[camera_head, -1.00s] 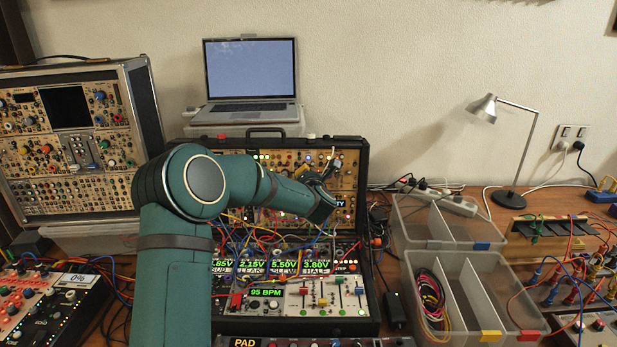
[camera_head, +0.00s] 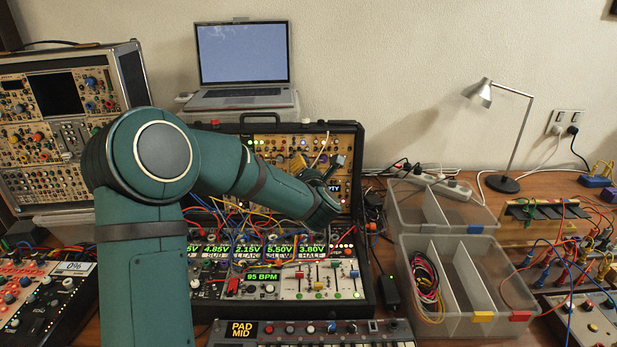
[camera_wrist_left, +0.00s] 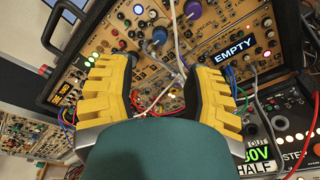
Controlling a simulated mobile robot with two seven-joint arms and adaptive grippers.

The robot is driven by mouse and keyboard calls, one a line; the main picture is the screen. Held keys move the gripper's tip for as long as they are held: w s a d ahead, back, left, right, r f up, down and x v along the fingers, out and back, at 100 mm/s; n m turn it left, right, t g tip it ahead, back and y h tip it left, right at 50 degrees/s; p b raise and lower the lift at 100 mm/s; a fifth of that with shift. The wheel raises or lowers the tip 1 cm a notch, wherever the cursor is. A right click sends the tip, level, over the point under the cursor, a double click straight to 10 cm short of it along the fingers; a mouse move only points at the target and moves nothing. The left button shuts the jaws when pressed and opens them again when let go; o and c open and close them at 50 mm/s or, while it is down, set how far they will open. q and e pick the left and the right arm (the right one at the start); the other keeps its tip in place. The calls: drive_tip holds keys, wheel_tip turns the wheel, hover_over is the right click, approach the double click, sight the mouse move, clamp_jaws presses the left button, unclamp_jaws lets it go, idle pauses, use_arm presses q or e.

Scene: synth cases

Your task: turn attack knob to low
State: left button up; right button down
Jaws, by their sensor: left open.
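The modular synth case (camera_head: 361,165) stands open in the middle, with a tan panel of knobs and jacks. My left gripper (camera_head: 333,170) is in front of this panel's right part; the arm and wrist hide some of the panel. In the left wrist view the yellow fingers (camera_wrist_left: 165,68) are spread open, with nothing gripped. Beyond them are a blue knob (camera_wrist_left: 160,36), a large purple-blue knob (camera_wrist_left: 192,9) and a white knob (camera_wrist_left: 138,10). I cannot read any attack label, so I cannot tell which knob is it. My right gripper is not in view.
Patch cables (camera_wrist_left: 174,45) cross the panel between and around the fingers. An EMPTY display (camera_wrist_left: 235,49) is right of them. A laptop (camera_head: 243,97) stands behind the case, a keyboard (camera_head: 335,328) in front. Clear bins (camera_head: 418,243) stand to the right.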

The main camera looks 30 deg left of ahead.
use_arm(q)
drive_tip(key=v, duration=0.3)
drive_tip(key=shift+f, duration=0.1)
idle(0.5)
